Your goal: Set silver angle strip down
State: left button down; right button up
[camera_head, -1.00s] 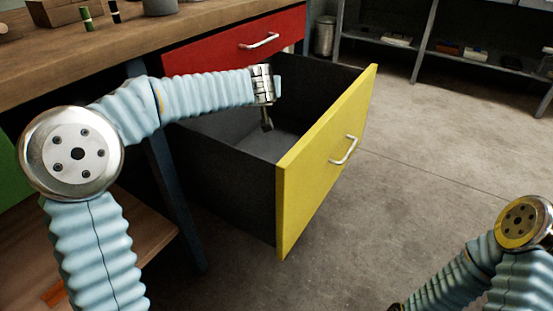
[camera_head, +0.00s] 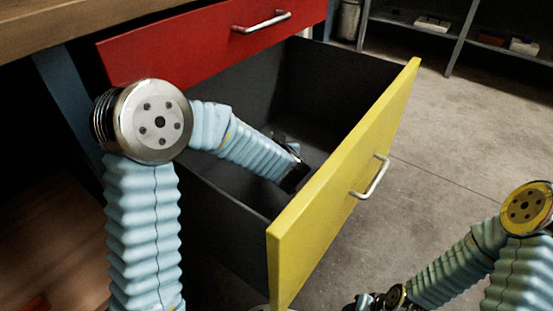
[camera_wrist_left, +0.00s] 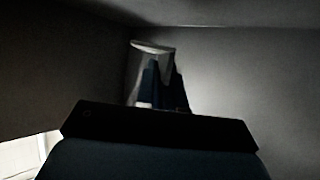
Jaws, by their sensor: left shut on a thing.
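My left gripper (camera_wrist_left: 158,88) is down inside the open yellow-fronted drawer (camera_head: 345,185). In the left wrist view its dark jaws are shut on a small pale piece (camera_wrist_left: 153,47), which looks like the end of the silver angle strip. Most of the strip is hidden, and I cannot tell whether it touches the drawer floor. In the head view, my wrist and forearm hide most of the gripper. My right gripper (camera_head: 372,301) shows only partly at the bottom edge, outside the drawer, and its jaws are unclear.
The drawer's dark side walls and yellow front stand around my left gripper. A closed-looking red drawer (camera_head: 205,48) with a silver handle is above it, under the wooden bench top (camera_head: 110,20). Grey shelves (camera_head: 455,45) stand at the back right. Open concrete floor lies to the right.

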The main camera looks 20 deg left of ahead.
pick_arm(q)
jog(key=shift+f, duration=2.05)
jog(key=shift+f, duration=0.15)
jog(key=shift+f, duration=0.35)
jog(key=shift+f, duration=0.1)
jog(key=c, duration=1.3)
grip_release()
jog(key=shift+o, duration=0.2)
jog(key=shift+r, duration=0.25)
jog(key=v, duration=0.8)
jog(key=shift+w+a+r, duration=0.1)
jog(key=shift+w+r, duration=0.05)
jog(key=shift+r, duration=0.1)
